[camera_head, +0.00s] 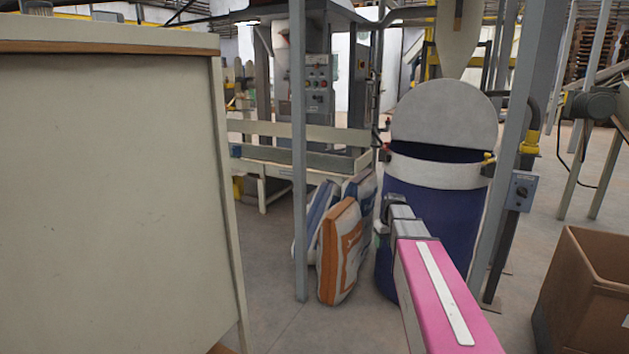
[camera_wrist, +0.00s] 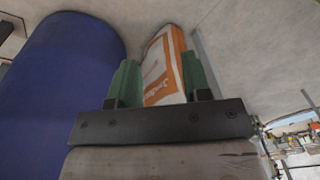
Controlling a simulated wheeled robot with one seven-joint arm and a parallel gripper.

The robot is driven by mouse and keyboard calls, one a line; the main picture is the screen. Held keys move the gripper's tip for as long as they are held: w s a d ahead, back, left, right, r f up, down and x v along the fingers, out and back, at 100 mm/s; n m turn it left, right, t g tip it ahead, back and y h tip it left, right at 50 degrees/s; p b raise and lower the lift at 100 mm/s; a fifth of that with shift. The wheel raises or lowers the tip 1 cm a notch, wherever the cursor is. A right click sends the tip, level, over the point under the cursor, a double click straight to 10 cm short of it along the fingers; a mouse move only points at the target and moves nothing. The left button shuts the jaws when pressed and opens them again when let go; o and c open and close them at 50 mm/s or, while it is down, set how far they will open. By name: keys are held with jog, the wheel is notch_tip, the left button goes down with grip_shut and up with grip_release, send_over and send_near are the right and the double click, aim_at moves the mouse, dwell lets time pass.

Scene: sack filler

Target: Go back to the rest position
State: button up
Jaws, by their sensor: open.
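My gripper (camera_wrist: 160,75) is open in the wrist view, its two green fingers apart. An orange and white sack (camera_wrist: 165,70) shows between and beyond the fingers; I cannot tell how far off it is, and nothing looks gripped. In the head view my pink arm reaches forward across the front of a blue bin (camera_head: 462,225); the gripper at its far end is small and hard to make out there. The orange and white sack (camera_head: 340,250) stands on the floor left of the bin, leaning on other sacks.
A large cream cabinet (camera_head: 110,200) fills the left. Grey posts (camera_head: 299,150) stand before the sacks and right of the bin. The bin's round grey lid (camera_head: 444,112) is raised. An open cardboard box (camera_head: 585,290) stands at lower right. Bare floor lies between cabinet and sacks.

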jog(key=s+a+f+m, duration=0.1)
jog(key=s+a+f, duration=0.1)
jog(key=s, duration=0.6)
jog(key=s+a+f+m, duration=0.1)
jog(key=s+a+f, duration=0.2)
jog(key=s+f, duration=0.2)
jog(key=s+a+f+m+g+h, duration=0.1)
jog(key=s+a+f, duration=0.2)
jog(key=s, duration=0.8)
jog(key=shift+f, duration=0.2)
jog(key=shift+a, duration=0.1)
